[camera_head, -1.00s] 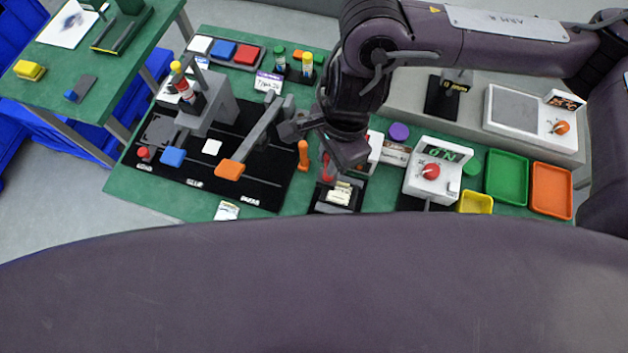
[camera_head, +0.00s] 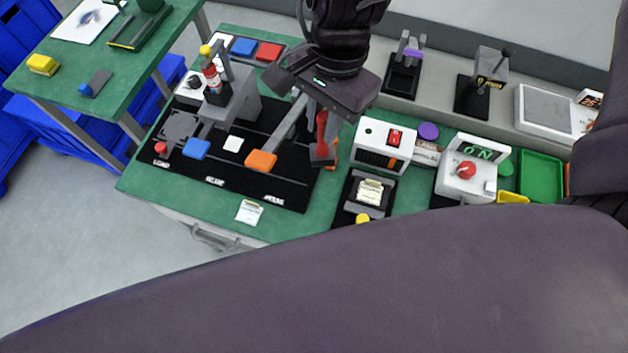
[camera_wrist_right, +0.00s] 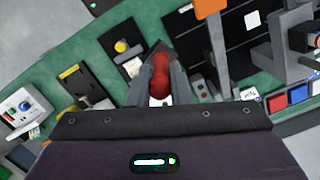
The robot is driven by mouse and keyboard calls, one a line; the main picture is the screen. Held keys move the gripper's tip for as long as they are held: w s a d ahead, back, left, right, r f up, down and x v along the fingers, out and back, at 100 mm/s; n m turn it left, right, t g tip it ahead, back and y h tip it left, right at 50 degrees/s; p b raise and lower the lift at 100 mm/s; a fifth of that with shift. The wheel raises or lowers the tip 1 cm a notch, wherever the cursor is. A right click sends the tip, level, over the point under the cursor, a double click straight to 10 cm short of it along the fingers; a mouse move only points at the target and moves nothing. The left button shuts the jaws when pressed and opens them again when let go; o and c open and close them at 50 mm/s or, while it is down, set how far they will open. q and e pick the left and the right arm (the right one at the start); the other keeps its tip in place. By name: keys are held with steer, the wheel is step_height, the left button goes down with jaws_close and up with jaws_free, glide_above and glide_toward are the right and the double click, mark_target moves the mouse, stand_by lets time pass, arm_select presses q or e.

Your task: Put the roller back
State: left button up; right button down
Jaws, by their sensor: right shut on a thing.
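My right gripper (camera_head: 322,148) is shut on a red-handled tool, which I take to be the roller (camera_head: 321,124). It points down over the right side of the black mat's area on the green bench. In the right wrist view, the red part (camera_wrist_right: 160,72) sits between the two grey fingers (camera_wrist_right: 163,60). Its lower end is partly hidden by the fingers. A black tray (camera_head: 347,205) holding a cream block (camera_head: 370,191) lies to the right. My left gripper is not in view.
The black mat (camera_head: 215,180) carries a grey press (camera_head: 232,112) and blue, white and orange pads. A white box with a red switch (camera_head: 385,145) and a white unit with a red knob (camera_head: 465,172) stand to the right. Bare green bench shows in front of the mat.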

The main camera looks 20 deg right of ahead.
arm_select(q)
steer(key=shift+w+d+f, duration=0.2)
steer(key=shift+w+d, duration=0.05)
arm_select(e)
step_height(320, 180, down, 17)
arm_select(q)
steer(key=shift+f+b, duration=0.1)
steer(key=shift+b, duration=0.2)
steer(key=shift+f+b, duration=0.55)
arm_select(e)
steer(key=shift+f, duration=0.55)
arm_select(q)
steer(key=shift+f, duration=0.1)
arm_select(e)
steer(key=shift+f, duration=0.1)
steer(key=c, duration=1.3)
jaws_free()
steer(key=shift+c, duration=0.2)
